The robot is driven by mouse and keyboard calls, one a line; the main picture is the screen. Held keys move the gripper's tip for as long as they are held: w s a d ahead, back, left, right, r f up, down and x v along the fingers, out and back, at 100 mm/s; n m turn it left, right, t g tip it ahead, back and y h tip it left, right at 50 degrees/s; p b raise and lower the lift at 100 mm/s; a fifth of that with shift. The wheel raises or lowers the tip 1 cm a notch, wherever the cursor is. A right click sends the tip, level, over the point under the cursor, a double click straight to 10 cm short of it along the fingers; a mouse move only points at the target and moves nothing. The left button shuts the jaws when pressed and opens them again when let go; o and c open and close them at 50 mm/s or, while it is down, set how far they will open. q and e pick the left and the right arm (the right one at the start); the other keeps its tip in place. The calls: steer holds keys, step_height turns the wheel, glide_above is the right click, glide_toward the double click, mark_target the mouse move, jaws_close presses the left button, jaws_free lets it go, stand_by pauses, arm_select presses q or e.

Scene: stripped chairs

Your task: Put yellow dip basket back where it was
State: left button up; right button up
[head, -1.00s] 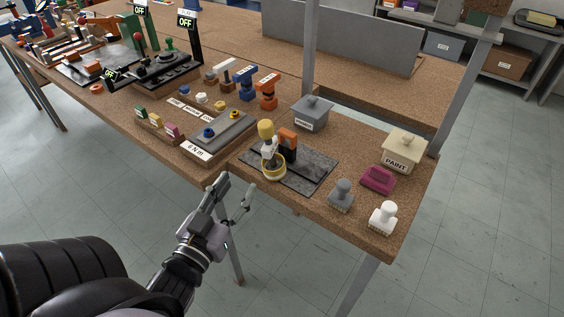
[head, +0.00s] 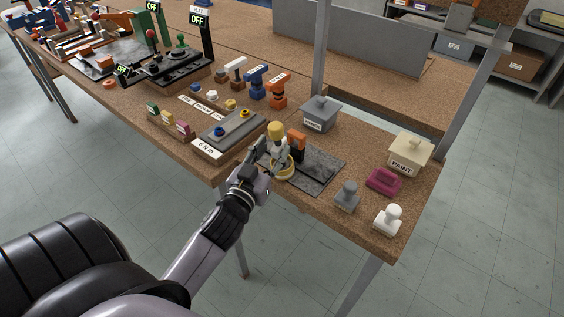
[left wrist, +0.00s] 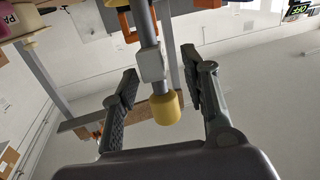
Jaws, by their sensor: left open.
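The yellow dip basket (head: 276,131) stands upright on a dark grey slab (head: 322,172) near the table's front edge. It has a yellow knob on top, a pale block on its grey stem, and a yellow ring around its foot. My left gripper (head: 262,157) is open right beside the basket and hides part of it. In the left wrist view, the stem and yellow knob (left wrist: 166,108) show between the two spread fingers, which do not appear closed on it. My right gripper is not in view.
An orange-topped dark tool (head: 297,143) stands just behind the basket. A grey lidded box (head: 320,114), a paint box (head: 409,154), a magenta block (head: 383,181) and grey (head: 346,195) and white (head: 388,219) knobbed tools stand to the right. A 6 Nm tray (head: 208,150) is at left.

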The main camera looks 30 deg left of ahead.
mark_target(277, 147)
arm_select(q)
steer(key=w, duration=0.4)
steer(key=shift+w+a+f+p, duration=0.15)
steer(key=shift+f+p, duration=0.05)
steer(key=shift+p, duration=0.2)
steer(key=shift+c, duration=0.2)
jaws_close()
steer(key=shift+r, duration=0.1)
stand_by(0.3)
